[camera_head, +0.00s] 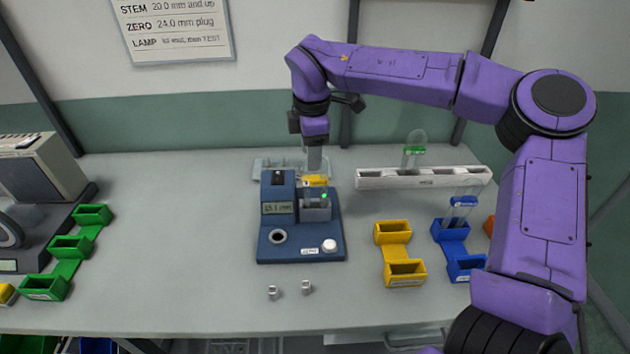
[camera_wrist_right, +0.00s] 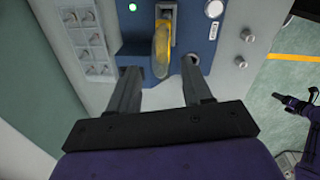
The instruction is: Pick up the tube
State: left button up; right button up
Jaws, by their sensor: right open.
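A tube with a yellow band (camera_head: 315,181) sits in the blue gauge device (camera_head: 272,248) in the middle of the table. The tube also shows in the right wrist view (camera_wrist_right: 162,50), between and just beyond my fingertips. My right gripper (camera_head: 314,158) points down above and behind the tube. In the right wrist view its two fingers (camera_wrist_right: 159,78) are apart, with nothing held between them. The fingers partly hide the tube's surroundings. At the right edge of that view a purple arm with a dark end, likely my left gripper (camera_wrist_right: 285,99), is too small to read.
A white rack (camera_head: 367,180) holds a green-banded tube (camera_head: 413,151). A blue-banded tube (camera_head: 462,203) stands at the blue bins (camera_head: 466,268). Yellow bins (camera_head: 404,270) and green bins (camera_head: 70,244) flank the device. Two small metal plugs (camera_head: 273,293) lie in front.

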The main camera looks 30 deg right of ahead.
jog(key=shift+w+f+p, duration=0.15)
jog(key=shift+f+p, duration=0.05)
jog(key=shift+f, duration=0.75)
jog(key=shift+w+f+p, duration=0.1)
jog(key=shift+f+p, duration=0.1)
jog(key=shift+f, duration=0.7)
jog(key=shift+a, duration=0.1)
grip_shut()
jog(key=shift+r, duration=0.15)
